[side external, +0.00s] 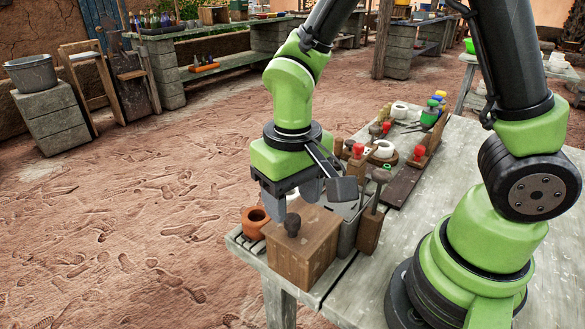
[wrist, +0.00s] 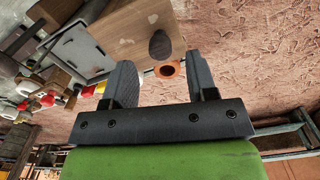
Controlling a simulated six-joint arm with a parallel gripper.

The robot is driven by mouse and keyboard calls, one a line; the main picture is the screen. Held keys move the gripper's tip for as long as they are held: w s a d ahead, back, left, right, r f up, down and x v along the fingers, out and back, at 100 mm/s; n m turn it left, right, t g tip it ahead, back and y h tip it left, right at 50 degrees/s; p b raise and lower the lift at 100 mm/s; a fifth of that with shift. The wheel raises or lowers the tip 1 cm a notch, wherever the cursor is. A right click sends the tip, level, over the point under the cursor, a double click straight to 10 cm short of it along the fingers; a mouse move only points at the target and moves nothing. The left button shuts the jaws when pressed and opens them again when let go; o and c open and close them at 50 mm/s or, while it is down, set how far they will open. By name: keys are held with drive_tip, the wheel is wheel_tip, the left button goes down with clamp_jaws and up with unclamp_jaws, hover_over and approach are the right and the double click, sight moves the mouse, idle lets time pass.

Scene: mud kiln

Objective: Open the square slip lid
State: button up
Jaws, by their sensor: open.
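A square wooden box with a flat wooden lid (side external: 310,235) stands at the near left corner of the table. A dark rounded knob (side external: 292,224) rises from the lid. In the wrist view the lid (wrist: 118,38) is at the upper middle and its knob (wrist: 160,45) lies beyond the fingertips, between their lines. My gripper (side external: 293,196) is open and empty, pointing down above the knob. In the wrist view both fingers of my gripper (wrist: 160,66) stand apart with nothing between them. I see no contact with the knob.
An orange clay pot (side external: 256,221) stands just left of the box. A grey container (side external: 350,215) and a wooden block with a dark-knobbed tool (side external: 370,228) stand close on the right. Red-knobbed and white items crowd farther back on the table (side external: 400,262).

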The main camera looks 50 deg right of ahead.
wheel_tip(320, 180, up, 7)
drive_tip(key=shift+f, duration=0.15)
idle(0.4)
wheel_tip(320, 180, up, 6)
drive_tip(key=t+y, duration=0.1)
drive_tip(key=t, duration=0.2)
hover_over(293, 217)
drive_tip(key=s+d, duration=0.3)
drive_tip(key=s+d+r+m+t+y, duration=0.1)
drive_tip(key=s+r+t, duration=0.2)
drive_tip(key=s, duration=0.3)
drive_tip(key=shift+d+t, duration=0.4)
drive_tip(key=shift+t, duration=0.2)
